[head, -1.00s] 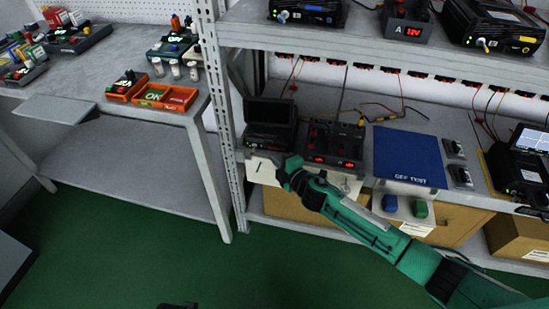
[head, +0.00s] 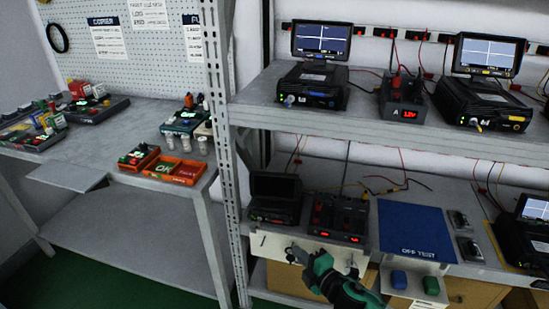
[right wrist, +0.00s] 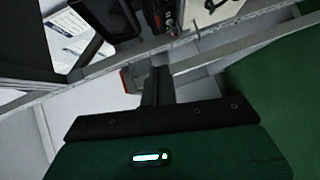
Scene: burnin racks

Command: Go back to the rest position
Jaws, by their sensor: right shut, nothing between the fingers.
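My right gripper (head: 294,251) is at the lower middle of the head view, in front of the lower shelf of the rack (head: 410,125). Its green and black arm comes in from the bottom. The gripper is shut and empty. In the right wrist view its dark shut fingers (right wrist: 156,82) point toward the shelf edge, with nothing between them. My left gripper is not in view.
A dark device with a screen (head: 275,200) and a red-lit power unit (head: 338,218) stand on the lower shelf. A blue mat (head: 415,225) lies right of them. Orange trays (head: 175,170) sit on the left bench. Green floor shows below.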

